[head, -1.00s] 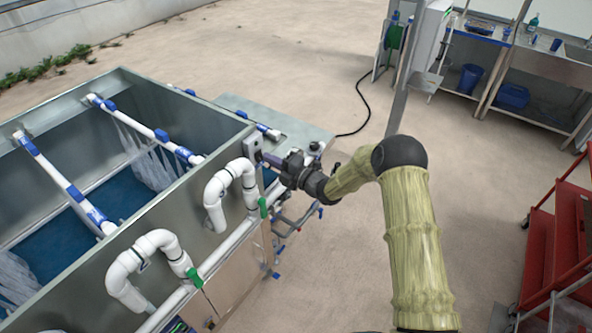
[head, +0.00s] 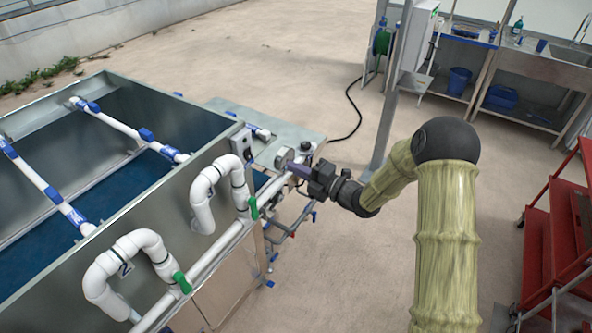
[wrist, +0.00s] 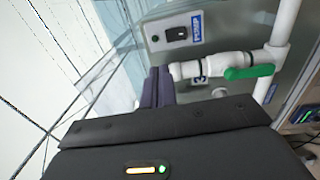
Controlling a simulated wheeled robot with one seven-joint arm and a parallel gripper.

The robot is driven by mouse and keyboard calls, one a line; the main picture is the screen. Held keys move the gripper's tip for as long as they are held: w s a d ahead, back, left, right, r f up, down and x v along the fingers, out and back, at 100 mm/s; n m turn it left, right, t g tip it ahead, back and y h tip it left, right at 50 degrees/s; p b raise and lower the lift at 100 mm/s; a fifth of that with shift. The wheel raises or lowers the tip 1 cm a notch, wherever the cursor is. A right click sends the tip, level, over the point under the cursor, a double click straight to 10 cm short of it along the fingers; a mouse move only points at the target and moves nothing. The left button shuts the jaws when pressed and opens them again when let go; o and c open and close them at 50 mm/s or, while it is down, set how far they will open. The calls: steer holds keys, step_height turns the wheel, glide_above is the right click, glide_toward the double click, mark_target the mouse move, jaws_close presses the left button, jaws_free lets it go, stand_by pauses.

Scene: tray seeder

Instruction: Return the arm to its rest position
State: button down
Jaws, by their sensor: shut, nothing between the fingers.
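My gripper (head: 295,170) is in the middle of the head view, on the outer side of the metal tank (head: 215,163), near the tank's corner. Its purple fingers are shut and empty. In the wrist view the closed fingers (wrist: 158,86) point toward the tank wall, close in the picture to a white pipe valve with a green handle (wrist: 248,72). I cannot tell whether they touch it. My arm is bent, with its elbow raised at the right of the head view.
White pipes with green valve handles (head: 181,282) run along the tank's side. A switch box (head: 241,144) sits on its wall. A steel bench (head: 545,72) and hose reel (head: 382,43) are behind. Open floor lies between.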

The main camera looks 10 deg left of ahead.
steer(key=shift+w, duration=0.1)
steer(key=s+d+m+t+h, duration=0.2)
steer(key=s+d+m+h, duration=0.1)
steer(key=d+m+h, duration=1.2)
steer(key=s+d+m+g, duration=0.2)
steer(key=s+d+m, duration=0.2)
steer(key=s, duration=0.3)
steer(key=s+d+m+g+h, duration=0.1)
steer(key=s+d+m+g, duration=0.1)
steer(key=s+d+m, duration=0.2)
steer(key=s+d+m+g+h+b, duration=0.1)
steer(key=s+d+m, duration=0.3)
steer(key=s+m, duration=0.4)
steer(key=shift+s+m+g, duration=0.3)
steer(key=shift+s+g, duration=0.4)
steer(key=shift+s, duration=0.55)
steer(key=shift+a, duration=0.1)
steer(key=shift+w, duration=0.1)
